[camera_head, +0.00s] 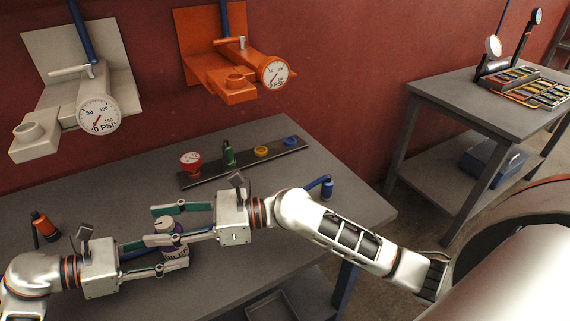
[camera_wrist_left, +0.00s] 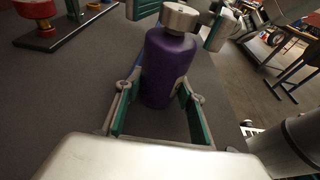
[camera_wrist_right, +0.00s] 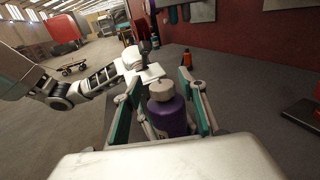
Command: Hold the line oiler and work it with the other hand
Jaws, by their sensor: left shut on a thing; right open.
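The line oiler is a purple bottle (camera_head: 176,250) with a silver cap (camera_head: 167,224), standing upright above or on the grey table. In the left wrist view the purple body (camera_wrist_left: 167,65) sits between the fingers of my left gripper (camera_head: 171,253), which is shut on it from the left. My right gripper (camera_head: 154,224) comes from the right, open, with its fingers on either side of the cap. In the right wrist view the cap (camera_wrist_right: 161,91) and body lie between its spread fingers. Whether the right fingers touch the cap is unclear.
A dark rack (camera_head: 245,162) with red, green, yellow and blue parts lies behind. An orange bottle (camera_head: 45,226) is at the left and a blue part (camera_head: 327,187) at the right. Orange (camera_head: 232,85) and white (camera_head: 60,120) gauge units hang on the red wall. A side table (camera_head: 490,105) stands right.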

